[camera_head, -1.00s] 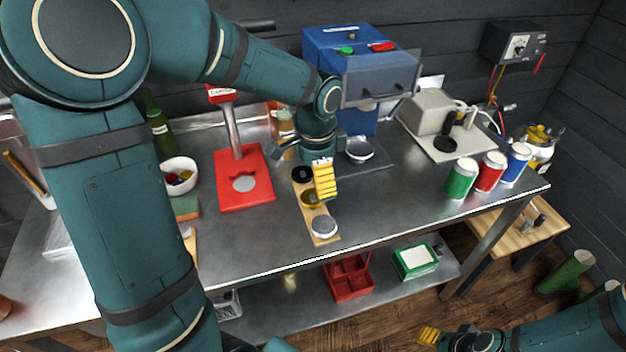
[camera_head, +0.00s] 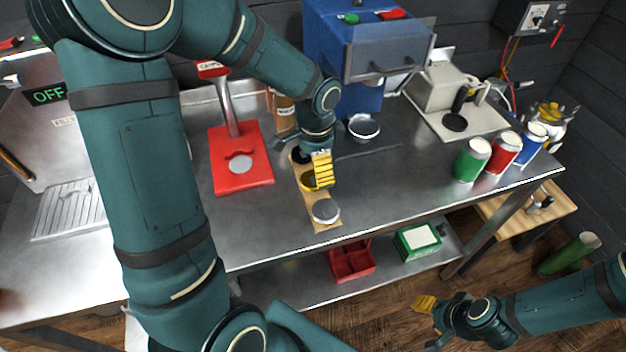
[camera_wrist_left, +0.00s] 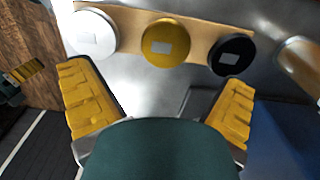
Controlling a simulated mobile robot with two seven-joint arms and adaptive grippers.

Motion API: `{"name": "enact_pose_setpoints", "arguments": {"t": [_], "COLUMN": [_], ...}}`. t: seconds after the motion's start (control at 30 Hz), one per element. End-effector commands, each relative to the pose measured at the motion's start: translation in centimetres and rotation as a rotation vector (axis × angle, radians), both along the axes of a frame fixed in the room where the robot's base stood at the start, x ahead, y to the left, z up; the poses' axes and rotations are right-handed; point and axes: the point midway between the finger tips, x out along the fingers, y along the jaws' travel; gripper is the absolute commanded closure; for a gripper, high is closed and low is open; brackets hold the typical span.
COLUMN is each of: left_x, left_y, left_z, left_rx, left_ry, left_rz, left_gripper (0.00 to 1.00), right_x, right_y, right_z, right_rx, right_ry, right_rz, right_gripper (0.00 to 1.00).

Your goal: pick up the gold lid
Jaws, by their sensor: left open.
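The gold lid (camera_head: 308,181) lies on a wooden strip (camera_head: 327,226) on the steel table, between a white lid (camera_head: 325,210) and a black lid. In the head view a yellow finger of my left gripper (camera_head: 320,170) partly covers it. In the left wrist view the gold lid (camera_wrist_left: 167,42) shows whole, with the white lid (camera_wrist_left: 93,33) to its left and the black lid (camera_wrist_left: 232,55) to its right. My left gripper (camera_wrist_left: 157,78) is open and empty, its fingers apart and short of the lid. My right gripper (camera_head: 430,320) is low at right, fingers apart, empty.
A red press base (camera_head: 240,180) stands left of the strip. A blue machine (camera_head: 345,60) and a metal bowl (camera_head: 364,127) are behind it. Green (camera_head: 472,160), red (camera_head: 503,150) and blue (camera_head: 530,143) cans stand at right. The table between strip and cans is clear.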

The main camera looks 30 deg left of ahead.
Motion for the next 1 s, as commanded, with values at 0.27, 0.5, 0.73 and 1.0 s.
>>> {"name": "enact_pose_setpoints", "arguments": {"t": [0.27,0.5,0.73,1.0], "left_x": [0.0,0.1,0.1,0.1], "left_y": [0.8,0.8,0.8,0.8], "left_z": [-3.2,-5.3,-5.3,-5.3], "left_rx": [-0.001,-0.001,-0.001,-0.001], "left_ry": [0.003,-0.001,-0.001,-0.001], "left_rz": [0.002,0.001,0.001,0.001], "left_gripper": [0.0,0.0,0.0,0.47], "right_x": [-0.2,-0.4,-0.4,-0.4], "right_y": [0.1,0.1,0.1,0.1], "right_z": [-0.8,-1.2,-1.1,-1.1], "right_rx": [0.001,0.002,0.002,0.002], "right_ry": [0.005,0.008,0.009,0.008], "right_rz": [0.004,0.007,0.007,0.006], "right_gripper": [0.53,0.53,0.53,0.53]}}
